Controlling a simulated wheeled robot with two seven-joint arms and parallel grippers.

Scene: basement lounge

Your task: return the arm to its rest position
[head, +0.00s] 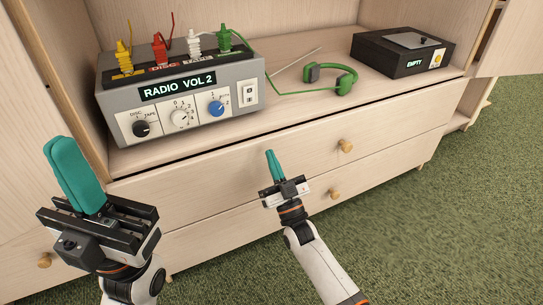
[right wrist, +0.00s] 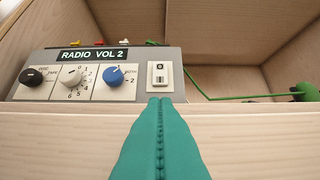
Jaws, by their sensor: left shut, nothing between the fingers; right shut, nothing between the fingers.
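My left gripper (head: 74,176) is at the lower left in the head view, with its teal fingers shut and empty, pointing up in front of the cabinet. My right gripper (head: 270,158) is in front of the upper drawer, below and right of the radio, also shut and empty. Its teal fingers (right wrist: 161,135) fill the lower middle of the right wrist view, below the radio's front edge. Neither gripper appears to hold anything.
A grey radio box (head: 180,85) reading "RADIO VOL 2" stands on the wooden shelf, with knobs, a switch and coloured plugs. Green headphones (head: 332,75) lie beside it. A black box (head: 400,52) reading "EMPTY" stands further right. Drawer knobs (head: 345,146) stick out. Green carpet (head: 440,220) is clear.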

